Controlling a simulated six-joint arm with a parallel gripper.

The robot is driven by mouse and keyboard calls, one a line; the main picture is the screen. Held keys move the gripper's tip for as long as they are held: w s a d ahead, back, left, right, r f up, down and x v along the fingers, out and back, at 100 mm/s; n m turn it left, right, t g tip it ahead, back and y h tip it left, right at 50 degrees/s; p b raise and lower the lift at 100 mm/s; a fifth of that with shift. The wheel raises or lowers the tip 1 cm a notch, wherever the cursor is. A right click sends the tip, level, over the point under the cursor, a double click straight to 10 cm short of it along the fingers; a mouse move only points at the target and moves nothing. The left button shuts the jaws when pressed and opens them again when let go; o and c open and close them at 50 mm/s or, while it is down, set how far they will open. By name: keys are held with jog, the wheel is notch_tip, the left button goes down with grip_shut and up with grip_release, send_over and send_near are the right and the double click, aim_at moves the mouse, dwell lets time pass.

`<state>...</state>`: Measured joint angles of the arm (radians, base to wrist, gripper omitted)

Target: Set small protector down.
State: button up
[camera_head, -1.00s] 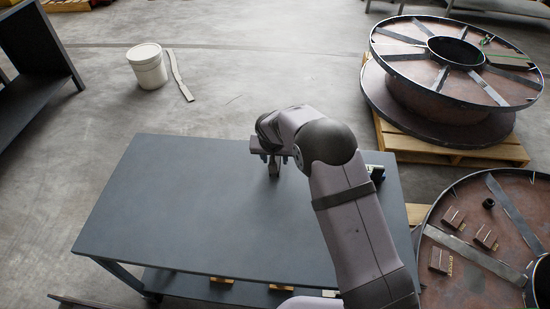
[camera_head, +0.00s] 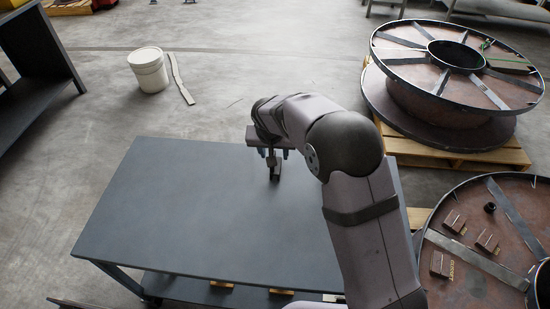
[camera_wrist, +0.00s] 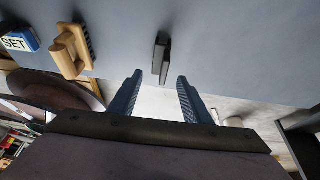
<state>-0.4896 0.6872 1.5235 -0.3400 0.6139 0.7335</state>
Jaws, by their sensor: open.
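The small protector (camera_head: 275,173) is a dark, narrow piece on the grey table near its far edge. In the wrist view the protector (camera_wrist: 161,58) shows as a dark angled piece ahead of my fingertips, apart from them. My gripper (camera_head: 272,154) is just above it in the head view and partly hides it. In the wrist view my gripper (camera_wrist: 159,78) has its two blue fingers spread wide with nothing between them.
The grey table (camera_head: 190,210) is bare on its left and middle. A wooden-handled brush (camera_wrist: 68,52) and a blue SET box (camera_wrist: 18,40) show in the wrist view. A reel (camera_head: 480,280) carrying several brown pieces stands right; a white bucket (camera_head: 149,70) stands behind.

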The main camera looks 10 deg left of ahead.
jog(key=shift+v, duration=1.95)
jog(key=s+d+g, duration=0.3)
jog(key=s+d, duration=1.5)
jog(key=d, duration=0.1)
jog(key=s+d+f+g, duration=0.1)
jog(key=s+d, duration=0.2)
jog(key=s, duration=0.7)
jog(key=shift+s+f+g, duration=0.25)
jog(key=shift+f+g, duration=0.05)
jog(key=shift+f, duration=0.1)
jog(key=shift+d, duration=0.15)
notch_tip(320, 180, up, 13)
jog(key=p, duration=1.2)
jog(key=shift+f, duration=0.2)
